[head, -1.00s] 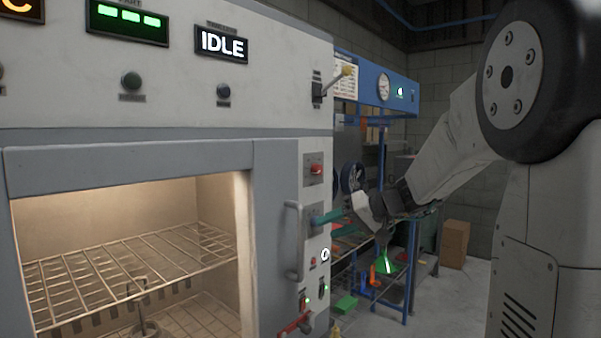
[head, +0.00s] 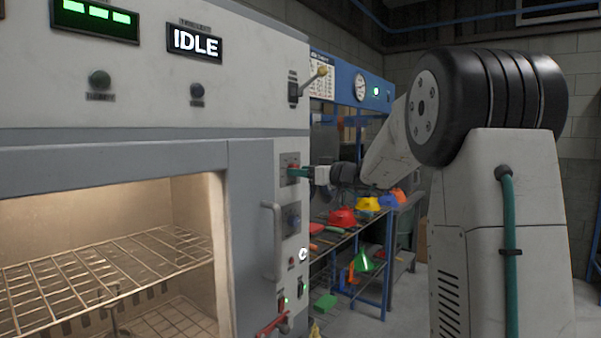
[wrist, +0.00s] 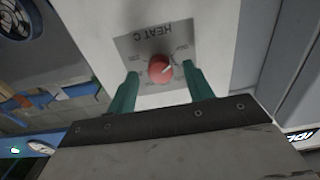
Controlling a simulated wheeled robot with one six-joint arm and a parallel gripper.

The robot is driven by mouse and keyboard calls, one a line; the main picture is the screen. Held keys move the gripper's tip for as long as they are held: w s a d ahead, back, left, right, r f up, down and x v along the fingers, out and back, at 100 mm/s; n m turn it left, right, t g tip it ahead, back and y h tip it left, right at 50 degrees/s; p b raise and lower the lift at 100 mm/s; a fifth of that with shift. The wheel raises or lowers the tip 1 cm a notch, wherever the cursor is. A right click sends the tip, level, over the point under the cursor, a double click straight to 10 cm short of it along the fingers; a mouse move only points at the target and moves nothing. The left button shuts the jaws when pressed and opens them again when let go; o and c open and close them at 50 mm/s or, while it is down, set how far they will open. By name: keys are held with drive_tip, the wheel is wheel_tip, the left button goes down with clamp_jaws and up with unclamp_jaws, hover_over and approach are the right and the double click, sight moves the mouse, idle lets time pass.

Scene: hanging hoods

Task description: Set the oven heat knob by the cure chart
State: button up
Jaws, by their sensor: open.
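The red heat knob (wrist: 160,68) sits on a grey plate marked HEAT C, upside down in the wrist view. A pale mark on it points to the picture's upper right; the scale figures are too small to read. My gripper (wrist: 161,74) is open, its green fingers on either side of the knob; I cannot tell whether they touch it. In the head view the gripper (head: 298,173) is at the red knob (head: 291,168) on the oven's right panel and partly hides it. The cure chart (head: 321,76) hangs behind, partly cut off by the oven and unreadable.
The oven's display (head: 195,42) reads IDLE. A rack with coloured hoods (head: 342,217) stands behind.

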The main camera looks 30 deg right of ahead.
drive_tip(key=shift+w+a, duration=0.2)
drive_tip(key=shift+w, duration=0.3)
drive_tip(key=c, duration=1)
drive_tip(key=shift+o, duration=0.2)
